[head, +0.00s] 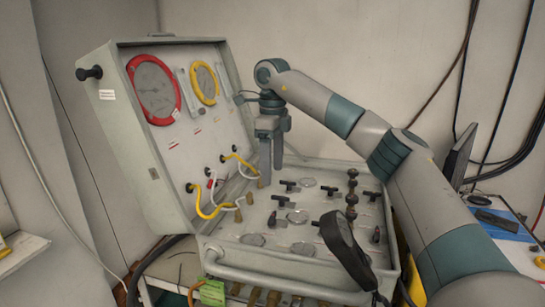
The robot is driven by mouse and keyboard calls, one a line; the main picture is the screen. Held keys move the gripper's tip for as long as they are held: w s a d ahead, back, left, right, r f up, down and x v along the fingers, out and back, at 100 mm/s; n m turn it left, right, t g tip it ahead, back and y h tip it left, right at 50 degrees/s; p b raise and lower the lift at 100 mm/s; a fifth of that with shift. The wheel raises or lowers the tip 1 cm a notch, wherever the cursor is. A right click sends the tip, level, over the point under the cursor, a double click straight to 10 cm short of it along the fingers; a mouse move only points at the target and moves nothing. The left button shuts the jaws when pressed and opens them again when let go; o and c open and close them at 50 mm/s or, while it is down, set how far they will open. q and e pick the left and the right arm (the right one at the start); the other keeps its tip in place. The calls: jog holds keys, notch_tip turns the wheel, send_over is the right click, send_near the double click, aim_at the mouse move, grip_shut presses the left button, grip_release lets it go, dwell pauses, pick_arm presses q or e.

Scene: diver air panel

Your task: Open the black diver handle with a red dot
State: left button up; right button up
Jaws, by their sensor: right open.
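The diver air panel is an open grey case; its lower panel (257,213) carries several small black handles. One black handle (289,185) is near the back, another (281,200) in the middle, another (271,219) further forward. More black handles sit at the right, one of them (330,190) near the back. I cannot make out a red dot on any of them. My right gripper (271,172) is open and empty, pointing down over the back left of the panel, by the lid. It appears apart from the handles. My left gripper is not in view.
The raised lid (162,180) holds a red-rimmed gauge (154,88), a yellow-rimmed gauge (204,83) and yellow and white hoses. A black handset (344,246) lies across the panel's front right. A column of dark knobs (351,199) stands at the right.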

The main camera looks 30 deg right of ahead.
jog(key=shift+r, duration=2.1)
jog(key=shift+s+f, duration=0.1)
